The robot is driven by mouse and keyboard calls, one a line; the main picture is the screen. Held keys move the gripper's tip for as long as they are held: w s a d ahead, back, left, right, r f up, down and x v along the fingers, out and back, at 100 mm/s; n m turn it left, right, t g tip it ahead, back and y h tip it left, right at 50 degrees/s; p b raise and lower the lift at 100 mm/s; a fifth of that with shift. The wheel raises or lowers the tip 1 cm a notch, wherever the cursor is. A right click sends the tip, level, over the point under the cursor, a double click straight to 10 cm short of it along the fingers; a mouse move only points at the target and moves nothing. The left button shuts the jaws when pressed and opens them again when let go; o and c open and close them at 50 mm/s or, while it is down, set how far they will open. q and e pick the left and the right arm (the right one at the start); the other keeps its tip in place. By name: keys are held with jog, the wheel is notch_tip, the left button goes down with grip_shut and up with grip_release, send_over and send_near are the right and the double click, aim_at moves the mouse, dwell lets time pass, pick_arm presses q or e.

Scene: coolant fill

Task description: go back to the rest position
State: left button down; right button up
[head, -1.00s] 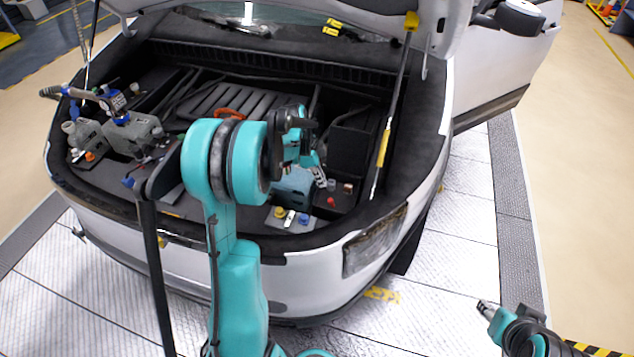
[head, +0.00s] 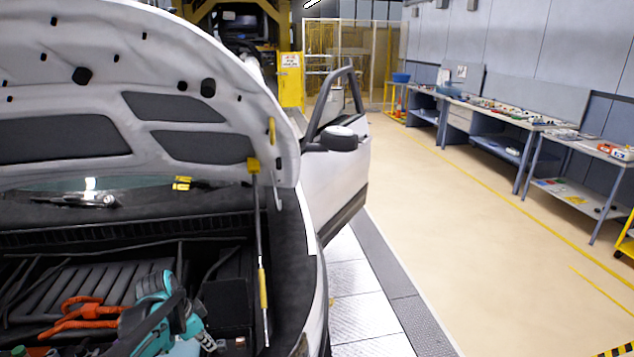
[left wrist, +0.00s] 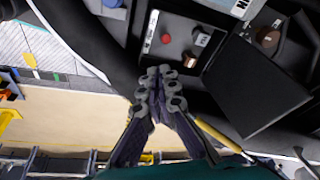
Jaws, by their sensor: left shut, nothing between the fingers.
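My left gripper (head: 207,341) shows at the bottom of the head view, over the car's open engine bay. The teal arm behind it partly covers the bay. In the left wrist view the left gripper (left wrist: 162,82) is shut, its grey fingertips together with nothing between them. Beyond the fingertips is a grey tray-like part (left wrist: 152,35) with a red cap (left wrist: 166,39) and a copper-coloured cap (left wrist: 187,58). I cannot tell the gap between fingertips and tray. My right gripper is in neither current view.
A black box (head: 226,306) stands beside the left gripper in the bay. The hood strut (head: 262,255) rises to its right, under the raised hood (head: 150,100). Orange cables (head: 75,315) lie left. The car door (head: 340,180) is open; workbenches (head: 480,115) line the right wall.

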pick_arm(q)
jog(key=s+d+r+n+t+y+b, duration=0.1)
jog(key=s+d+n+t, duration=0.1)
jog(key=s+d+n, duration=0.3)
jog(key=s+d+r+n+t+y+b, duration=0.1)
jog(key=s+d+n, duration=0.3)
jog(key=s, duration=0.9)
jog(key=d+t+b, duration=0.1)
jog(key=d, duration=0.2)
jog(key=shift+s+r+n+t+b, duration=0.25)
jog(key=shift+s+n+t+b, duration=0.05)
jog(key=shift+n+t, duration=0.1)
pick_arm(e)
notch_tip(320, 180, down, 4)
jog(key=shift+s, duration=0.1)
pick_arm(q)
jog(key=shift+d, duration=0.1)
pick_arm(e)
jog(key=shift+c, duration=0.7)
